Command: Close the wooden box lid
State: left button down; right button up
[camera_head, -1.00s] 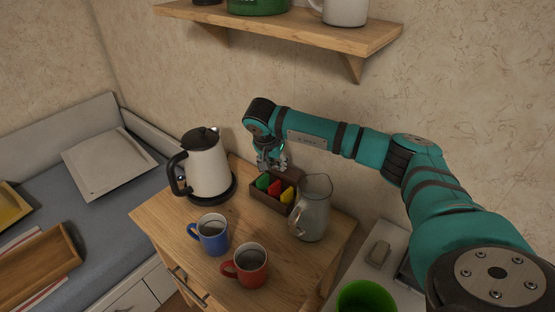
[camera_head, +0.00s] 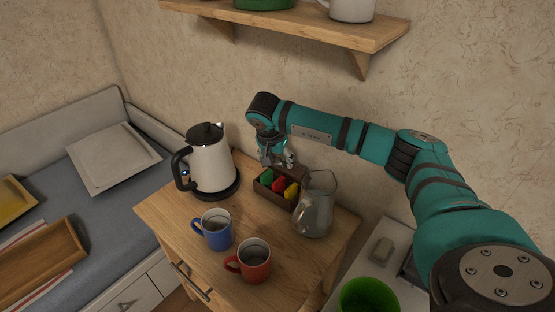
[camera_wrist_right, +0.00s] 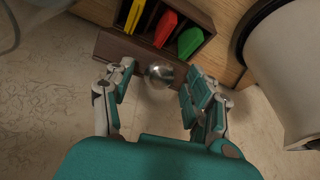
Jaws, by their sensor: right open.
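The dark wooden box (camera_head: 273,199) stands on the small wooden table between kettle and glass jug. Its lid (camera_head: 297,174) is open, raised at the back edge. Green, red and yellow packets show inside. In the right wrist view, the box (camera_wrist_right: 205,50) is at the top and the lid (camera_wrist_right: 108,45) runs below its compartments. A shiny round knob (camera_wrist_right: 158,76) shows at the lid. My right gripper (camera_head: 277,160) is open behind the box; its fingers (camera_wrist_right: 157,90) are on either side of the knob, with gaps visible. My left gripper is not in view.
The white kettle (camera_head: 212,165) stands left of the box, and the glass jug (camera_head: 316,212) stands close on its right. A blue mug (camera_head: 217,233) and a red mug (camera_head: 254,264) are in front. A wall shelf (camera_head: 300,22) hangs above.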

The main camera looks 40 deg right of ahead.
jog(key=v, duration=1.1)
jog(key=shift+a, duration=0.2)
jog(key=shift+s+r, duration=0.15)
jog(key=shift+c, duration=0.5)
jog(key=d+m+p, duration=0.1)
jog(key=m, duration=0.1)
jog(key=d+m+p, duration=0.2)
jog(key=d+r+m+p, duration=0.1)
jog(key=p, duration=0.1)
jog(key=shift+s+d+r+m, duration=0.1)
jog(key=shift+s+d+m, duration=0.2)
jog(key=shift+s+m, duration=0.1)
jog(key=c, duration=0.9)
jog(key=shift+d+m+p, duration=0.3)
jog(key=shift+d+m, duration=0.05)
jog(key=shift+m, duration=0.15)
grip_shut()
jog(key=x, duration=0.3)
jog(key=p+x, duration=0.1)
jog(key=x, duration=0.6)
jog(key=shift+s+a+f, duration=0.1)
jog(key=shift+a+f, duration=0.15)
jog(key=shift+f, duration=0.15)
